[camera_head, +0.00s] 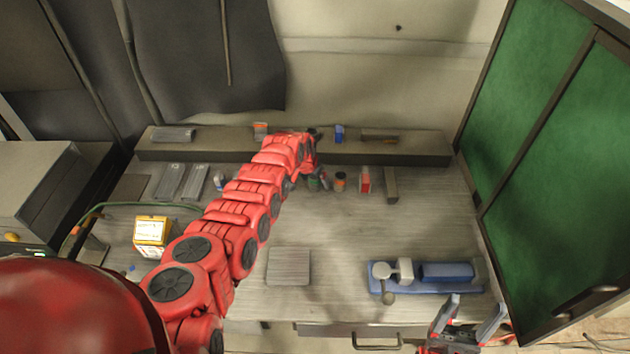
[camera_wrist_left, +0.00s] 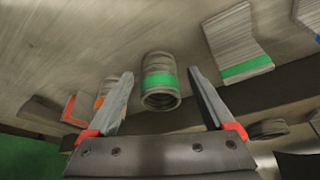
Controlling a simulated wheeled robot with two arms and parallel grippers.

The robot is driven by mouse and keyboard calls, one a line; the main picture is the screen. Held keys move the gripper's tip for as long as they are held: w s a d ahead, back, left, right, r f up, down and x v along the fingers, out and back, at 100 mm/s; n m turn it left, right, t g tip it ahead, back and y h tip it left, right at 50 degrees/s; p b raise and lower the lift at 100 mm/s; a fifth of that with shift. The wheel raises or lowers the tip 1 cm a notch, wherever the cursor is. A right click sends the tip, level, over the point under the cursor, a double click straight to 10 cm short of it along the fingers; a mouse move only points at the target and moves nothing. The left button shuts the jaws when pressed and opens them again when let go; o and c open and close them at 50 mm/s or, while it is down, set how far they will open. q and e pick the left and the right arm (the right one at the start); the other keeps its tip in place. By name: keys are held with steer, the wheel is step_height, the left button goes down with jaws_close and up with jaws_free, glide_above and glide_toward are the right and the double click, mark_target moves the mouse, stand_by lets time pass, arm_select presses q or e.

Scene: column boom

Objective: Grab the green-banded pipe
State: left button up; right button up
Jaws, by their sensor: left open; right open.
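The green-banded pipe (camera_wrist_left: 160,80) is a short grey cylinder with a green band near its open end. In the left wrist view it lies between the two fingers of my left gripper (camera_wrist_left: 160,72), with a visible gap on each side. The fingers are open and not closed on it. In the head view my red left arm reaches to the back of the bench and mostly hides the pipe and that gripper. My right gripper (camera_head: 472,310) is open and empty at the front right, near the bench's front edge.
In the left wrist view a green-banded block (camera_wrist_left: 240,45) and an orange-banded part (camera_wrist_left: 105,97) flank the pipe. In the head view an orange-banded cylinder (camera_head: 340,181), a red box (camera_head: 364,180) and a raised ledge (camera_head: 415,150) are near.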

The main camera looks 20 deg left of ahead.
arm_select(q)
jaws_close()
stand_by(0.4)
steer(key=shift+w+r, duration=0.1)
steer(key=shift+r, duration=0.05)
